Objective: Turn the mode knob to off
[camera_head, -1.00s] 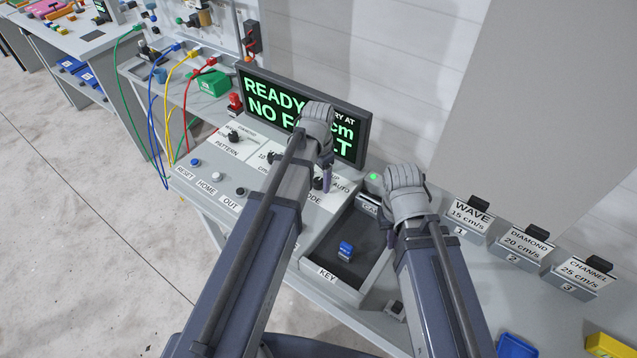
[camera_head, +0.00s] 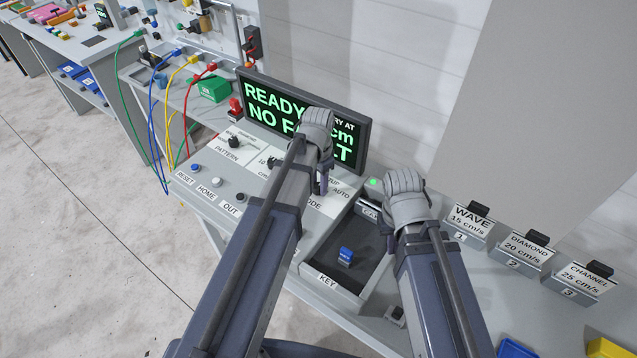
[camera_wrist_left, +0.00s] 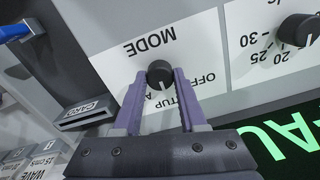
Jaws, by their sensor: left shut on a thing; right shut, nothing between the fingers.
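The mode knob (camera_wrist_left: 160,74) is a small round black knob on the white MODE label panel (camera_wrist_left: 140,65). In the left wrist view its white pointer line points down and slightly right, roughly toward the SETUP print; OFF is printed to its right. My left gripper (camera_wrist_left: 157,84) is shut on the knob, with a purple finger on each side. In the head view the left gripper (camera_head: 322,182) hides the knob. My right gripper (camera_head: 389,238) is shut and empty, over the right edge of the key tray; its fingertips are hard to see.
A display (camera_head: 256,95) reads READY and NO FAULT. Other knobs (camera_head: 234,141) and several buttons (camera_head: 217,182) lie to the left. WAVE, DIAMOND and CHANNEL card holders (camera_head: 524,247) stand at right.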

